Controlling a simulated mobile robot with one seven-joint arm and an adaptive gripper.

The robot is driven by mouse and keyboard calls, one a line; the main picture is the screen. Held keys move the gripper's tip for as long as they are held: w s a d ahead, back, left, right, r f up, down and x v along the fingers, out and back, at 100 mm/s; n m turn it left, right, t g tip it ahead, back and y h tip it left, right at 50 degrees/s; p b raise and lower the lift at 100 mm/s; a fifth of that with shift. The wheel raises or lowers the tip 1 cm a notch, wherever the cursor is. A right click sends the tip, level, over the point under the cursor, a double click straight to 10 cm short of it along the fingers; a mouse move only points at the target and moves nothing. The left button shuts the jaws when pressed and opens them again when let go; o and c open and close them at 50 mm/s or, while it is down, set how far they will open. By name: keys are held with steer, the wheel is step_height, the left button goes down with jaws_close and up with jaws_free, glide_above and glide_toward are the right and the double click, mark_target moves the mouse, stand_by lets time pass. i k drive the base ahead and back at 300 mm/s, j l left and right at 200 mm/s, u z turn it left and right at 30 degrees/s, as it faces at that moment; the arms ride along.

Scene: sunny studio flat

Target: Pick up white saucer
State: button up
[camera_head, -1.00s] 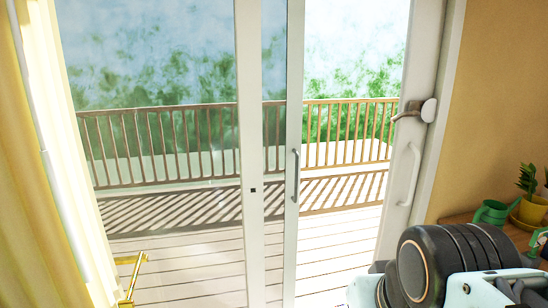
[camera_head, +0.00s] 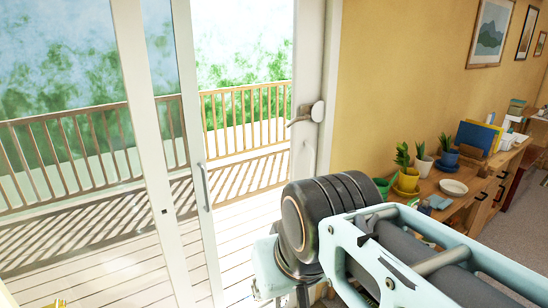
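A round white dish that looks like the white saucer (camera_head: 453,188) lies on the wooden sideboard (camera_head: 431,187) along the yellow wall, at the right. It sits in front of the potted plants, near the sideboard's front edge, with nothing visible on it. My arm's links fill the lower right and cover part of the sideboard's near end. My gripper is not in view, so its state does not show.
Potted plants stand around the dish: a yellow pot (camera_head: 408,180), a white pot (camera_head: 423,168) and a blue pot (camera_head: 449,157). A green watering can (camera_head: 382,187) stands at the near end. Farther along are a blue folder (camera_head: 476,136) and papers. A glass door (camera_head: 160,150) fills the left.

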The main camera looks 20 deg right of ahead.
mark_target(451, 187)
steer(key=z, duration=1.9)
steer(key=i+l+u, duration=0.1)
steer(key=i+l, duration=0.4)
steer(key=i+l+u, duration=0.15)
steer(key=i+l, duration=0.35)
steer(key=i, duration=0.2)
steer(key=i+l+u, duration=0.1)
steer(key=i+l, duration=0.45)
steer(key=i+l+u, duration=0.15)
steer(key=i+l, duration=0.4)
steer(key=l, duration=0.15)
steer(key=i+l+u, duration=0.1)
steer(key=i+l, duration=0.4)
steer(key=l, duration=0.2)
